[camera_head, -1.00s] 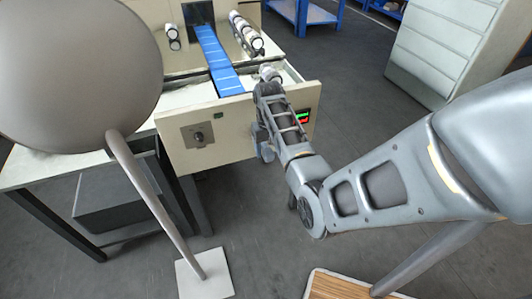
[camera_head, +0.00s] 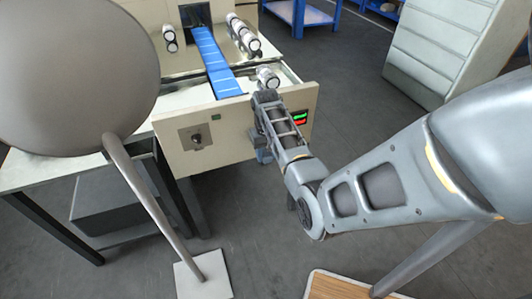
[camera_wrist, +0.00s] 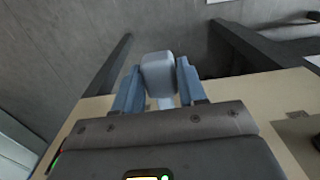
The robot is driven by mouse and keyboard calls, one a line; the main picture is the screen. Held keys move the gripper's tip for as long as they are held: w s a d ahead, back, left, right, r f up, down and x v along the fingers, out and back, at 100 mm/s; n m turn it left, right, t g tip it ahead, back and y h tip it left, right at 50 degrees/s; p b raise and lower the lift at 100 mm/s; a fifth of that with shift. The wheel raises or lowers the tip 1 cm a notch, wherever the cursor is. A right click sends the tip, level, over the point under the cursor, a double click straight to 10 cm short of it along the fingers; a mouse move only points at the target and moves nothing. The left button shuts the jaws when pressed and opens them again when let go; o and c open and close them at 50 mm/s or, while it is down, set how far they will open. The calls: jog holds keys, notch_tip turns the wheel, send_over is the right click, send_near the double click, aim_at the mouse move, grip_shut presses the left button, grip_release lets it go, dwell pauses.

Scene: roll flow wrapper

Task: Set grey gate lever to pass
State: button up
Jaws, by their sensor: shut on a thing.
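The grey gate lever (camera_wrist: 158,75) shows in the wrist view as a pale grey rounded block with a narrow stem below it. My gripper (camera_wrist: 157,88) has its two blue fingers on either side of the lever's head and is shut on it. In the head view, my gripper (camera_head: 263,150) is low at the right part of the cream front panel (camera_head: 170,160). There my arm largely covers the lever, so its exact setting is hard to tell.
White rolls (camera_head: 243,36) lie to the right of the belt.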

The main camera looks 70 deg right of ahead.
grip_shut()
jog(key=shift+r, duration=0.1)
jog(key=shift+w+d+r+g+y+p, duration=0.1)
jog(key=shift+r+g+y+p, duration=0.2)
jog(key=shift+r+p, duration=0.1)
jog(key=shift+w+d+r+g+y+p, duration=0.1)
jog(key=shift+r+g+y+p, duration=0.1)
jog(key=shift+r+y+p, duration=0.15)
jog(key=shift+w+d+r+g+y, duration=0.15)
jog(key=shift+r+g+y, duration=0.55)
jog(key=shift+r+y, duration=0.05)
jog(key=shift+w+d+r+g+y+b, duration=0.15)
jog(key=shift+d+r+g+y+b, duration=0.05)
jog(key=shift+r+g+y, duration=0.2)
jog(key=shift+w+d+r+g+y+b, duration=0.1)
jog(key=shift+d+r+g+y+b, duration=0.05)
jog(key=shift+r+g+y, duration=0.2)
jog(key=shift+r, duration=0.1)
jog(key=o, duration=0.9)
grip_release()
